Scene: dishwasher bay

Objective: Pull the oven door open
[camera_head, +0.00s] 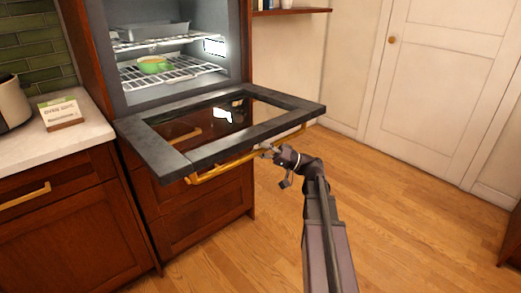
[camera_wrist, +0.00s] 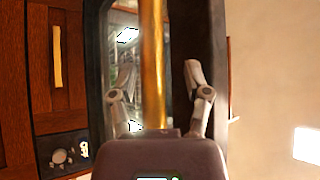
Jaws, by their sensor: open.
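The oven door (camera_head: 170,172) is hinged at the bottom and stands folded down, close to level, with its dark glass window facing up. Its brass handle bar (camera_head: 222,166) runs along the outer edge. My gripper (camera_head: 266,151) is at the handle, near the middle of its length. In the wrist view my gripper (camera_wrist: 158,85) is open, with one finger on each side of the handle (camera_wrist: 153,60) and visible gaps between. The lit oven cavity (camera_head: 120,68) is open to view.
Inside the oven, a green dish (camera_head: 154,64) is on the lower wire rack (camera_head: 190,73) and a grey pan (camera_head: 152,31) is on the upper one. A counter (camera_head: 85,130) is at left. Wooden floor (camera_head: 420,220) is clear at right, before a white door (camera_head: 455,90).

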